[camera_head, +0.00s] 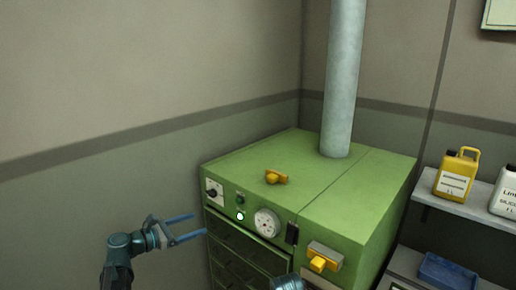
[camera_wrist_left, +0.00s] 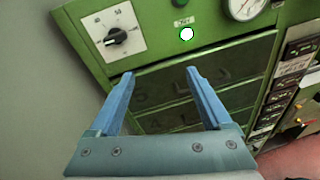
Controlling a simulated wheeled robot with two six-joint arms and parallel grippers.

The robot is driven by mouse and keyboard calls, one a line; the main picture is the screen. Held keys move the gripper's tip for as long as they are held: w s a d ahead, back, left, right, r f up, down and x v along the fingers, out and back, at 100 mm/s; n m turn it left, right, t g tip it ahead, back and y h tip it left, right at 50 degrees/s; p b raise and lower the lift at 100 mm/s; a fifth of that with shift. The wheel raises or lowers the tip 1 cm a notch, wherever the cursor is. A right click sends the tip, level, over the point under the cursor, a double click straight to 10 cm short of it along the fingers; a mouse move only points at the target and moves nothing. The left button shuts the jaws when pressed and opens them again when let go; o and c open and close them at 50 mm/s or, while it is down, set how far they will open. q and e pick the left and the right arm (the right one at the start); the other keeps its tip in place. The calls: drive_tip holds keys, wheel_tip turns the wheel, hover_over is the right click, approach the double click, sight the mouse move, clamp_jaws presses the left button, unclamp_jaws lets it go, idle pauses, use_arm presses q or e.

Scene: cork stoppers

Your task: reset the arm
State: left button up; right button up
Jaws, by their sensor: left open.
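My left arm (camera_head: 118,262) comes in from the lower left of the head view. My left gripper (camera_head: 198,226) is open and empty, its two blue fingers pointing right towards the front left edge of the green cabinet (camera_head: 350,222). In the left wrist view the open gripper (camera_wrist_left: 160,74) has its fingers apart, with nothing between them but the cabinet's dark front panels (camera_wrist_left: 165,98) behind. Whether the fingertips touch the cabinet cannot be told. A rounded part of my own body shows at the bottom edge of the head view; no right gripper fingers are visible.
The cabinet front carries a black rotary knob (camera_head: 212,193), a lit white button (camera_head: 240,216) and a round gauge (camera_head: 267,223). A yellow-orange handle (camera_head: 276,177) is on top, beside a grey pipe (camera_head: 342,80). A shelf (camera_head: 455,206) at right holds a yellow canister (camera_head: 456,175).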

use_arm(q)
drive_tip(key=s+d+f+m+g+y, duration=0.2)
drive_tip(key=s+d+f+m+g, duration=0.25)
drive_tip(key=d+f+m, duration=0.35)
drive_tip(key=s+d+f+m+g+y, duration=0.1)
drive_tip(key=s+d+f+m+g, duration=0.4)
drive_tip(key=d, duration=0.5)
drive_tip(key=s+f+m+g+y, duration=0.1)
drive_tip(key=s+f+m+y, duration=0.2)
drive_tip(key=s+m+y, duration=0.2)
drive_tip(key=s+d+f+m+g+y, duration=0.1)
drive_tip(key=s+f+m+y, duration=0.2)
drive_tip(key=s+m, duration=0.7)
drive_tip(key=shift+d+m+y, duration=0.15)
drive_tip(key=shift+m+y, duration=0.25)
drive_tip(key=shift+y, duration=0.6)
drive_tip(key=shift+s, duration=0.1)
drive_tip(key=shift+c, duration=0.3)
